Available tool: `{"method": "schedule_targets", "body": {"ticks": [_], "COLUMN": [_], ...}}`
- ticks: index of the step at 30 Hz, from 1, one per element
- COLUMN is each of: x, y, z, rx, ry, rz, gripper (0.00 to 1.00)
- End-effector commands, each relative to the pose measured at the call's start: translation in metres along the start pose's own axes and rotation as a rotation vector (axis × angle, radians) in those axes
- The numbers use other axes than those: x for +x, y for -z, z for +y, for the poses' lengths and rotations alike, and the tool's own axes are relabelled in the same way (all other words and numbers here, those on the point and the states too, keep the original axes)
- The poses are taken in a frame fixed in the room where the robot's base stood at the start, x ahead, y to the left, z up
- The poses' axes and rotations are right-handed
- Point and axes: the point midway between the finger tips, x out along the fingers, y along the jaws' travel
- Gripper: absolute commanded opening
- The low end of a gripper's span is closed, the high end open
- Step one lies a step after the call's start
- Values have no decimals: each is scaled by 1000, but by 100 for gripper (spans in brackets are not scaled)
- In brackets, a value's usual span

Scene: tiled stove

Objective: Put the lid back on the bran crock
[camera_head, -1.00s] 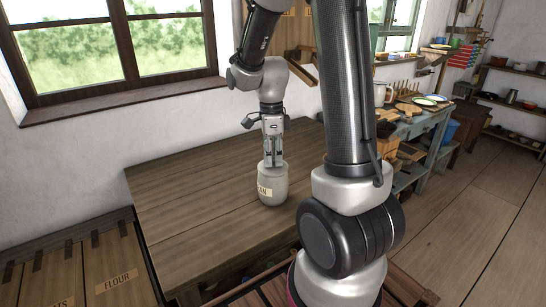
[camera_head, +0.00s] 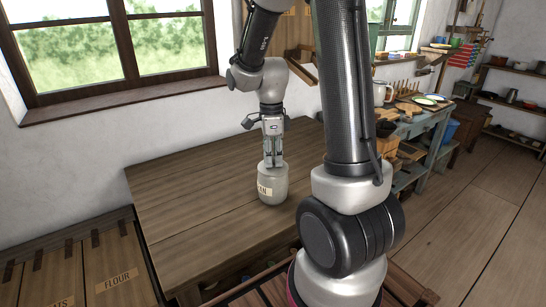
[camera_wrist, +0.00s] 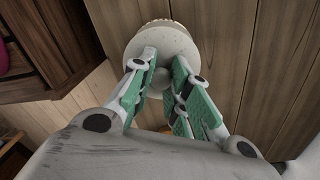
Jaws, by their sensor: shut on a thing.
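The bran crock (camera_head: 272,190) is a pale grey stoneware jar with a cream label, standing upright on the wooden table. My gripper (camera_head: 273,162) points straight down directly above it. In the wrist view, the gripper's green-padded fingers (camera_wrist: 170,88) are shut on the knob of the pale round lid (camera_wrist: 178,45). The lid is over the crock's mouth, and a thin strip of another edge shows beyond it. Whether the lid sits fully flush on the rim cannot be told. The knob is mostly hidden between the fingers.
The table top (camera_head: 190,195) around the crock is bare. Wooden bins, one marked FLOUR (camera_head: 117,280), stand at the lower left. A cluttered workbench (camera_head: 425,120) is at the right, and a window (camera_head: 120,45) is behind the table.

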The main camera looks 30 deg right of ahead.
Motion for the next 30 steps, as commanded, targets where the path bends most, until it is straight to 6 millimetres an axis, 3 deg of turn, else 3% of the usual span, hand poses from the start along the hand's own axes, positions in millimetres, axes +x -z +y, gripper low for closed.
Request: {"method": "schedule_targets", "body": {"ticks": [14, 15, 18, 25, 28, 30], "x": [0, 0, 0, 0, 0, 0], "y": [0, 0, 0, 0, 0, 0], "z": [0, 0, 0, 0, 0, 0], "rx": [0, 0, 0, 0, 0, 0], "ry": [0, 0, 0, 0, 0, 0], "rz": [0, 0, 0, 0, 0, 0], "gripper": [0, 25, 43, 43, 60, 64]}}
